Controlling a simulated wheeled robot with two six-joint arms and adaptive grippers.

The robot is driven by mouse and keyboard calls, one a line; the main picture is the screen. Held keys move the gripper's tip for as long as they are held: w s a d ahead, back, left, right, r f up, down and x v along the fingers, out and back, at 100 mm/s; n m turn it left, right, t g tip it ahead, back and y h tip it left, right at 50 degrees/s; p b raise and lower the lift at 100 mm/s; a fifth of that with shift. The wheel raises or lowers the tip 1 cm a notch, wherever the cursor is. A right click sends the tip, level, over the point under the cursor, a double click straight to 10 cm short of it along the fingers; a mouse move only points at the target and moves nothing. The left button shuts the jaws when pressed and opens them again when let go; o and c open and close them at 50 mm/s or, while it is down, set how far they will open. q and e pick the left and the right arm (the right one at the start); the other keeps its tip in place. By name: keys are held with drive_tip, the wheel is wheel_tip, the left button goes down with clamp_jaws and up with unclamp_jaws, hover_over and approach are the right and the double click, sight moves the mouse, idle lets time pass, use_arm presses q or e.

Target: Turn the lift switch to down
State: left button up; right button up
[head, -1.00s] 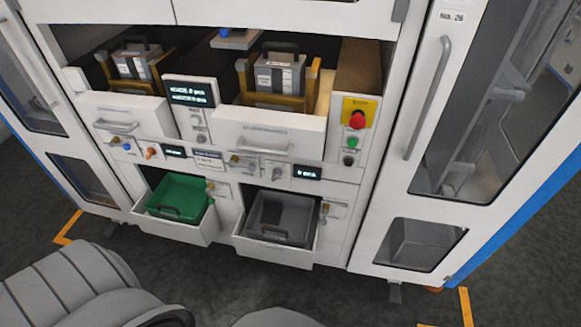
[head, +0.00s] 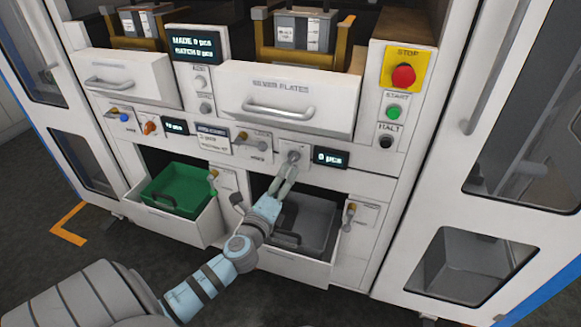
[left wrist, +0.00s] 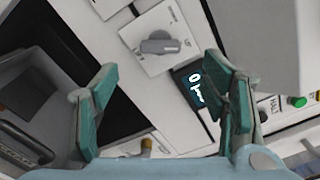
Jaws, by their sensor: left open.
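A grey rotary knob (head: 293,157) sits on a small white plate on the machine's front panel, left of a small display. Its lettering is too small to read, so I cannot confirm it is the lift switch. In the left wrist view the knob (left wrist: 160,43) has its grip bar lying roughly across the picture, just beyond my fingertips. My left gripper (head: 286,178) is open and empty, in front of and just below the knob. Its two fingers (left wrist: 160,85) stand wide apart in the wrist view. My right gripper is not in view.
The small display (head: 330,158) is right of the knob. A drawer (head: 290,100) marked silver plates juts out above. Below are a green bin (head: 178,190) and a grey bin (head: 312,222) in open drawers. A red stop button (head: 403,76) is at upper right.

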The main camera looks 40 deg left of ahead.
sight(291, 162)
use_arm(q)
drive_tip(key=x, duration=0.8)
drive_tip(key=shift+w+a+b, duration=0.1)
drive_tip(key=shift+w+b, duration=0.1)
drive_tip(key=shift+b, duration=0.15)
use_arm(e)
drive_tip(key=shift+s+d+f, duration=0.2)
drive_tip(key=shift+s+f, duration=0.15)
use_arm(q)
drive_tip(key=c, duration=1.1)
drive_tip(key=shift+c, duration=0.2)
